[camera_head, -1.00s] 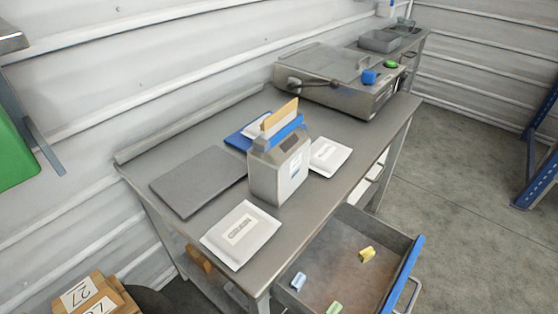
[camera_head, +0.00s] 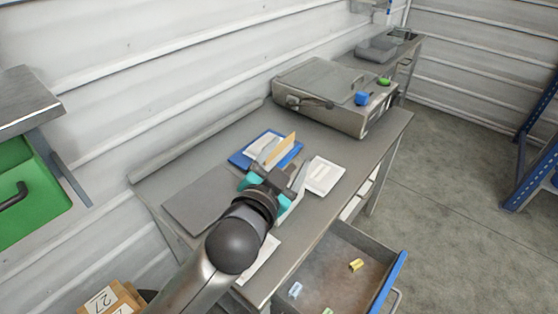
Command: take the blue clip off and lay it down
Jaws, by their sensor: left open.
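The blue clip (camera_head: 291,157) shows as a short blue strip beside an upright tan board (camera_head: 280,149) at the top of the grey bag-like container. My left gripper (camera_head: 279,172) is open over that container, with its fingers spread close to the clip. My gripper and arm hide most of the container and part of the clip, so I cannot tell whether the fingers touch it. My right gripper is not in view.
A blue tray (camera_head: 240,160), a grey mat (camera_head: 205,190) and a white packet (camera_head: 323,176) lie on the metal table (camera_head: 350,150). A sealing machine (camera_head: 325,95) stands behind. An open drawer (camera_head: 335,275) with small coloured clips juts out in front.

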